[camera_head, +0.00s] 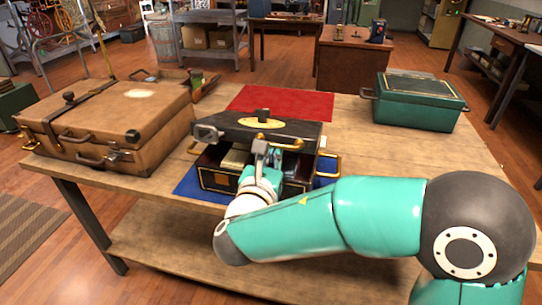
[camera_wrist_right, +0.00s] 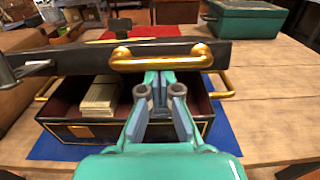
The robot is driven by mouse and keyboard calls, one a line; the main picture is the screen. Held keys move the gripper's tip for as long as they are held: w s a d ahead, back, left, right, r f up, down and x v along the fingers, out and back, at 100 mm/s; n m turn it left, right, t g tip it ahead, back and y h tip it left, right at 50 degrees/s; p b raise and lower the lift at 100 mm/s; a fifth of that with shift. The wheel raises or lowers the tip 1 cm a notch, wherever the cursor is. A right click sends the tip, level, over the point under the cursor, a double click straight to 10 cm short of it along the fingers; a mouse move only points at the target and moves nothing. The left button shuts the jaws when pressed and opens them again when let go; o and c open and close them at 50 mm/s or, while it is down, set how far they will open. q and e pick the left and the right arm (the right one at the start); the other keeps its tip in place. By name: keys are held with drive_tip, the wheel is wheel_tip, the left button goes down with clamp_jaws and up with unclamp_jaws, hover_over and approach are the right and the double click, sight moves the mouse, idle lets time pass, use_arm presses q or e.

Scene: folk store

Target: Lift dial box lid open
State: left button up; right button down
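The dark dial box (camera_head: 215,180) with gold trim stands on a blue mat at the table's middle. Its black lid (camera_head: 240,135) is raised at the front, leaving a gap into the red interior. A gold handle (camera_wrist_right: 160,56) runs along the lid's front edge. My right gripper (camera_wrist_right: 161,82) is at this handle; its fingers lie close together and their tips pass beneath the bar, partly hidden by it. In the head view the right gripper (camera_head: 259,150) reaches the lid's front from below. My left gripper is not in view.
A stack of cream papers (camera_wrist_right: 99,95) lies in the box. A brown suitcase (camera_head: 120,115) stands to the left, a green box (camera_head: 418,105) at the back right. A red mat (camera_head: 290,101) lies behind. The table's right side is clear.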

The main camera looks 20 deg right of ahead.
sight(277, 134)
drive_tip(key=shift+r, duration=0.2)
drive_tip(key=shift+w+d+r+p, duration=0.15)
drive_tip(key=shift+w+r+p, duration=0.05)
drive_tip(key=shift+r+p, duration=0.35)
drive_tip(key=shift+w+d+r+p, duration=0.1)
drive_tip(key=shift+w+r+p, duration=0.1)
drive_tip(key=shift+r+p, duration=0.3)
drive_tip(key=shift+r, duration=0.15)
drive_tip(key=shift+w+d+r+p, duration=0.2)
drive_tip(key=shift+r+p, duration=0.3)
drive_tip(key=shift+r, duration=0.15)
drive_tip(key=shift+w+d+r+p, duration=0.15)
drive_tip(key=shift+w+r+p, duration=0.1)
drive_tip(key=shift+r+p, duration=0.15)
drive_tip(key=shift+r, duration=0.15)
